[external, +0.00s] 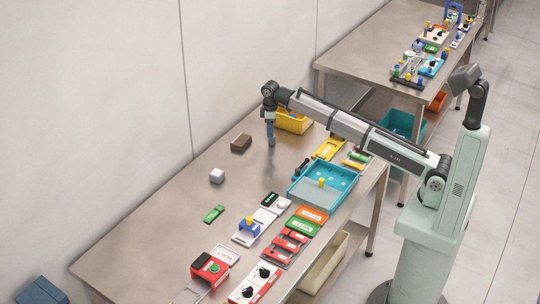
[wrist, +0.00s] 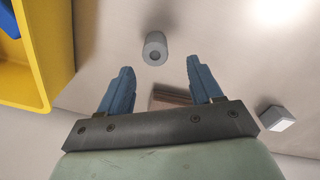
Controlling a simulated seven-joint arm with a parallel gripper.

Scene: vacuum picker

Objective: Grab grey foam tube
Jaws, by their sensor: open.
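The grey foam tube (wrist: 155,48) is a short cylinder with a dark hole in its end. In the wrist view it lies just beyond the fingertips, roughly midway across the gap. My gripper (wrist: 160,66) is open, with its two blue fingers apart and nothing between their tips. In the external view my gripper (external: 271,143) points down over the far part of the table. I cannot make out the tube in the external view; the gripper may hide it.
A brown block (external: 241,143) and a grey-white cube (external: 216,176) stand left of my gripper. A yellow bin (external: 294,121) is close behind it. A teal tray (external: 296,193) and several coloured panels line the near side.

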